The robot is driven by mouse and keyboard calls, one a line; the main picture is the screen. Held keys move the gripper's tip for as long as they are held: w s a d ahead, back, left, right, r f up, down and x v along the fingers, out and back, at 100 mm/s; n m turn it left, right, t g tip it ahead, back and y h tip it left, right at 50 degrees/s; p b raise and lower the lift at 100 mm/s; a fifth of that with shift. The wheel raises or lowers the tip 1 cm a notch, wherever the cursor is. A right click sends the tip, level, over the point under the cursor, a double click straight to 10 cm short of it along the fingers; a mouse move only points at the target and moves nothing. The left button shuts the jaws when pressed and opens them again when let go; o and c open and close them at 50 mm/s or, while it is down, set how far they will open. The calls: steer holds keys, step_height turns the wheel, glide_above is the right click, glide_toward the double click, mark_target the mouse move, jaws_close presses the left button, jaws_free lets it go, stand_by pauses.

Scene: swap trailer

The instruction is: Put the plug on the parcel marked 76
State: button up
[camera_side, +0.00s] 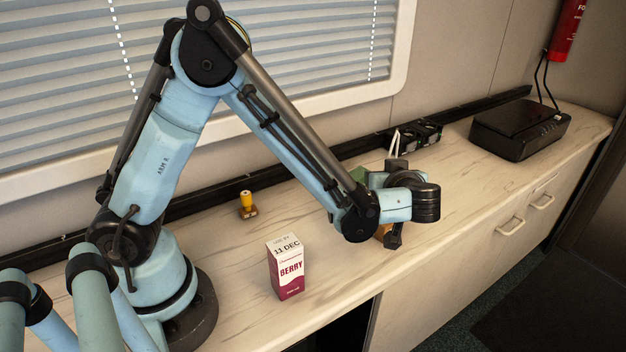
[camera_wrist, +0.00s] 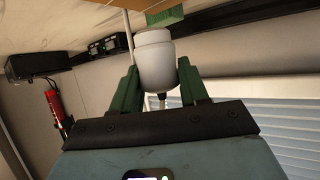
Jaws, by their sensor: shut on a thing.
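In the wrist view, my gripper (camera_wrist: 158,72) is shut on a pale grey-white cylinder (camera_wrist: 156,50), which may be the plug. It has a wide body and a thin stem towards the palm, with a green finger on either side. A green block (camera_wrist: 165,16) shows just beyond it, possibly a parcel; I can read no number. In the side view, my wrist hangs over the middle of the counter and hides the held thing. A brown-orange piece (camera_side: 383,232) shows partly below the wrist; I cannot tell whether it is a parcel. No 76 is readable.
A berry carton (camera_side: 288,267) stands near the counter's front edge. A small yellow-topped piece on a brown foot (camera_side: 247,204) stands behind it. A black rack (camera_side: 425,133) and a black box (camera_side: 520,128) stand at the back right. The counter right of my wrist is clear.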

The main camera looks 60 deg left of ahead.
steer(key=shift+f, duration=1.4)
steer(key=o, duration=1.1)
steer(key=shift+f, duration=0.1)
steer(key=shift+c, duration=0.2)
steer(key=v, duration=1.2)
steer(key=s+a+r+m+t+h, duration=0.1)
steer(key=s+a+r+m+h, duration=0.1)
steer(key=s+a+m+h, duration=0.7)
steer(key=shift+s+a+r+m+h, duration=0.25)
steer(key=shift+a+m+h, duration=0.55)
steer(key=shift+m+h, duration=0.65)
